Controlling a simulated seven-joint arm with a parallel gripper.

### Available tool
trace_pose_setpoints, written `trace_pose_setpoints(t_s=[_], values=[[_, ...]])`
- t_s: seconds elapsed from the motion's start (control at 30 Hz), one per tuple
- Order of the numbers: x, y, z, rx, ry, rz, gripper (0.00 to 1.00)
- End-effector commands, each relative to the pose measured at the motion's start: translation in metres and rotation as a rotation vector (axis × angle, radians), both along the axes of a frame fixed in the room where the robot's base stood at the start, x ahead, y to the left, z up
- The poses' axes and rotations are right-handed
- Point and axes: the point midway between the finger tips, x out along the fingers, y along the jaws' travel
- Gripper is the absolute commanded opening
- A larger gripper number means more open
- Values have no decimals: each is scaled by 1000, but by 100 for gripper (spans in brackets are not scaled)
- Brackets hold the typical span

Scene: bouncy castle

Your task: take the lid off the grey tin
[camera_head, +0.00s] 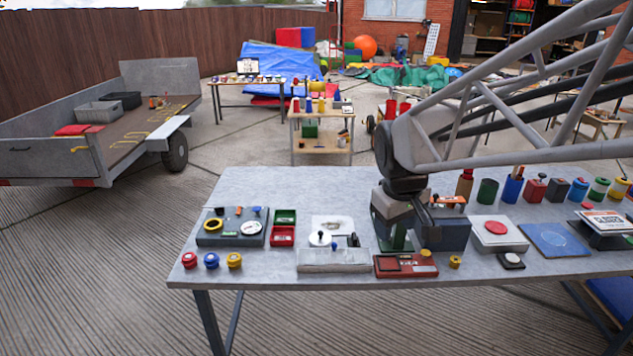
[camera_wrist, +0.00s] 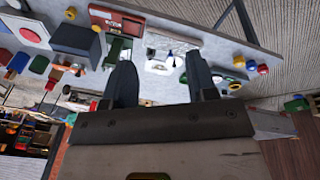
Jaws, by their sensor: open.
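A row of small lidded containers stands along the back right of the table. I cannot pick out the tin in the wrist view.
A dark grey block (camera_head: 455,235) stands right of my gripper. A red flat box (camera_head: 400,267) and a grey base with a white disc (camera_head: 333,262) lie near the front edge. A gauge tray (camera_head: 210,238) is at left. Bare tabletop (camera_head: 270,185) shows at back left.

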Motion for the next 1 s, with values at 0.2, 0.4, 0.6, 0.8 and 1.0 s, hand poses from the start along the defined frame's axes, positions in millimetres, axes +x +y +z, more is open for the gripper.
trace_pose_setpoints(t_s=[0.2, 0.4, 0.6, 0.8, 1.0], values=[[55, 13, -12, -33, 19, 123, 52], [104, 28, -28, -61, 35, 238, 52], [152, 43, -48, -90, 50, 352, 52], [198, 60, -74, -115, 66, 468, 52], [242, 79, -105, -143, 84, 585, 52]])
